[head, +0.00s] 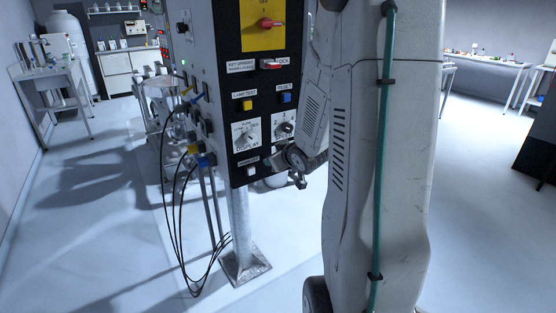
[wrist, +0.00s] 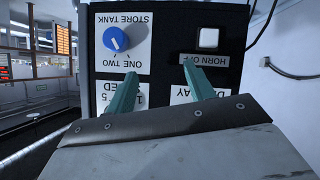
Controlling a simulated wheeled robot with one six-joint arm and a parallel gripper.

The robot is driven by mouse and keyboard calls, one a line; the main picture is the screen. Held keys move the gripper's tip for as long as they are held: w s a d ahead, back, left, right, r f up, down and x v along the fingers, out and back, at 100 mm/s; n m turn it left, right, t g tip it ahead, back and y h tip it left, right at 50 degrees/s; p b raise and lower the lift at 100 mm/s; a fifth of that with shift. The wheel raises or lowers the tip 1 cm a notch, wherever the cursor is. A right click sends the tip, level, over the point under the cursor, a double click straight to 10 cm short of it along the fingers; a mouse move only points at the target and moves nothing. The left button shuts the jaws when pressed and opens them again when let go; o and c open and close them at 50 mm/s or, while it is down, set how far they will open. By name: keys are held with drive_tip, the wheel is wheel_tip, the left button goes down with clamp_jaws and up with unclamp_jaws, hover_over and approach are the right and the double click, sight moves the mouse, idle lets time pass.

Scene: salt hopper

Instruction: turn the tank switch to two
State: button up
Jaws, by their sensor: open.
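In the wrist view the tank switch (wrist: 115,39) is a round blue knob with a white mark on its lower half, on a white plate (wrist: 138,45) lettered STORE TANK and ONE TWO, upside down in this view. I cannot tell for sure which word the mark points to. My gripper (wrist: 164,70) is open and empty, its two teal fingers apart in front of the black panel. The left finger tip lies below the knob in the picture, apart from it. In the head view the knob is hidden behind my arm.
A white square button (wrist: 208,38) labelled HORN OFF sits right of the knob in the wrist view. The head view shows the control panel (head: 262,105) with yellow and blue buttons and DISPLAY dials, on a metal post (head: 238,225). Black cables (head: 178,240) hang at its left.

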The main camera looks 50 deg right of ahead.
drive_tip(key=s+d+f+m+t, duration=0.1)
drive_tip(key=s+d+f+t, duration=0.5)
drive_tip(key=d, duration=0.1)
drive_tip(key=x, duration=0.7)
drive_tip(key=shift+w+a+r+y, duration=0.2)
drive_tip(key=shift+w+a+y, duration=0.05)
drive_tip(key=shift+w+y, duration=0.1)
drive_tip(key=c, duration=1)
